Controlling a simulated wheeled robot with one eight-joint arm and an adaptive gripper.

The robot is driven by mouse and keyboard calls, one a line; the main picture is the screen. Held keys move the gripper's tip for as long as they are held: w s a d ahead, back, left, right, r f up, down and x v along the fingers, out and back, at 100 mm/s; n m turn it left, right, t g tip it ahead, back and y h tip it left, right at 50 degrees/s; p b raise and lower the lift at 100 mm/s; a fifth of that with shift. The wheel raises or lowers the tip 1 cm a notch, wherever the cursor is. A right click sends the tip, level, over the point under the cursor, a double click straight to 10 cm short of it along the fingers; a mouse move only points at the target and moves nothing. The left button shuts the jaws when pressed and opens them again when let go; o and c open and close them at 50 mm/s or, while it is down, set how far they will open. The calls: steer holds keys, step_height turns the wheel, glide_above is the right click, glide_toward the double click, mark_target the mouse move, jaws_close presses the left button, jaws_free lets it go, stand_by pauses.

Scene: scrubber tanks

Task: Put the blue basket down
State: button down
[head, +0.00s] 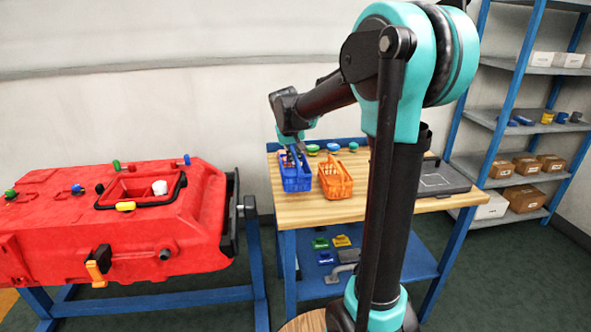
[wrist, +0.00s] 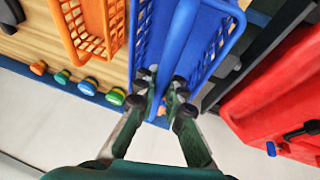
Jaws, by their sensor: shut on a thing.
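The blue basket (head: 295,178) is upright at the left end of the wooden workbench (head: 345,208), left of an orange basket (head: 335,180). My gripper (head: 296,150) is above it, shut on its upper part. In the wrist view the fingertips (wrist: 161,92) close on the blue basket (wrist: 228,42) near its end, and they partly hide the gripped spot. I cannot tell whether the blue basket's underside touches the bench top or hangs just above it.
The orange basket also shows close beside the blue one in the wrist view (wrist: 86,28). Coloured knobs (head: 333,147) line the bench's back edge. A dark tray (head: 440,180) lies at the right. A red tank (head: 140,225) stands left of the bench, across a narrow gap.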

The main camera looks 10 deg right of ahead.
steer(key=shift+f, duration=2.2)
steer(key=c, duration=1.6)
jaws_free()
steer(key=shift+f, duration=0.1)
steer(key=v, duration=1.2)
steer(key=shift+y, duration=0.5)
steer(key=s+d+f, duration=0.1)
steer(key=s+f, duration=0.2)
steer(key=s+d+f, duration=0.2)
steer(key=s+f, duration=0.2)
steer(key=s+d+f, duration=0.2)
steer(key=s+f, duration=0.2)
steer(key=shift+s+f, duration=0.1)
steer(key=shift+s, duration=0.1)
steer(key=s+d+f+y, duration=0.1)
steer(key=s+f, duration=1)
steer(key=s, duration=0.3)
steer(key=shift+s+d+f, duration=0.15)
steer(key=shift+d, duration=0.05)
